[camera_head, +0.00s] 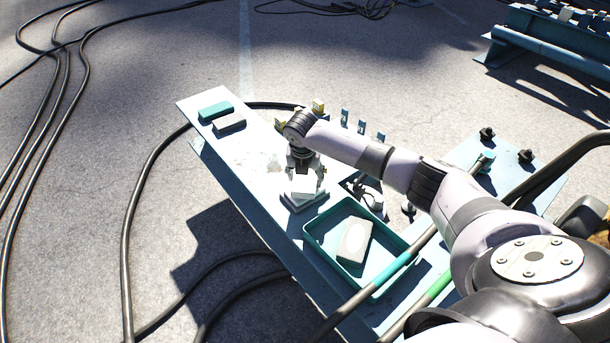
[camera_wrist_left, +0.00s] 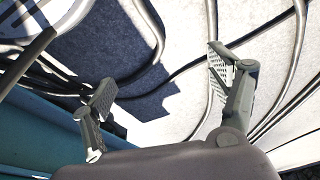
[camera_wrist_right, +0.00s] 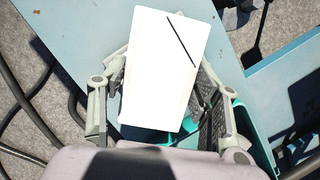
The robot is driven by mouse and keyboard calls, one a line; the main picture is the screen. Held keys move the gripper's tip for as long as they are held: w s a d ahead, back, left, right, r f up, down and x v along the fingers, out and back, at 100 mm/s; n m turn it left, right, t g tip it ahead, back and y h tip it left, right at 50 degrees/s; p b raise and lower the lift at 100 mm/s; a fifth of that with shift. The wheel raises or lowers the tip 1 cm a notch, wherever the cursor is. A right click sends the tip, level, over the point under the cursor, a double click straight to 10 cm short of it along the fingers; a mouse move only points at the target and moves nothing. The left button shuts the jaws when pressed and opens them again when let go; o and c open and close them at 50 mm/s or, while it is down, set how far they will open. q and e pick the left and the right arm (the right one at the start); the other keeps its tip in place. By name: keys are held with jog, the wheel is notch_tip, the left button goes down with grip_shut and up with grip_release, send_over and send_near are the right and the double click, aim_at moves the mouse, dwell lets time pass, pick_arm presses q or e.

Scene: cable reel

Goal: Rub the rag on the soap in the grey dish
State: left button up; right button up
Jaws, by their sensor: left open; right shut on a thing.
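My right gripper (camera_head: 304,170) is shut on a white, flat, rectangular thing that looks like the rag (camera_head: 303,185). In the right wrist view the rag (camera_wrist_right: 165,65) fills the space between the fingers and has a thin black line across it. Under it, a grey dish (camera_head: 305,204) shows at its edges on the bench. The soap is not visible, as the rag and gripper cover the dish. I cannot tell whether the rag touches the soap. My left gripper (camera_wrist_left: 163,85) is open and empty, above the ground beside the bench.
A teal tray (camera_head: 313,238) holding a pale block (camera_head: 354,240) stands nearer on the bench. Small upright fittings line the far edge. Black cables (camera_head: 128,230) lie on the ground.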

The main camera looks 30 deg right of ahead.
aim_at(305, 178)
jog(key=shift+r+p, duration=0.7)
jog(key=shift+p, duration=0.05)
jog(key=shift+r+p, duration=0.5)
jog(key=shift+p, duration=0.1)
jog(key=shift+r+p, duration=0.6)
jog(key=shift+p, duration=0.1)
pick_arm(q)
jog(key=s+f, duration=0.2)
jog(key=f, duration=0.6)
jog(key=s+f+g, duration=0.1)
jog(key=s+f, duration=0.2)
jog(key=f, duration=0.5)
jog(key=shift+s+a+f+p, duration=0.2)
jog(key=shift+s+a+p, duration=0.1)
jog(key=shift+p, duration=0.15)
pick_arm(e)
jog(key=shift+r, duration=0.35)
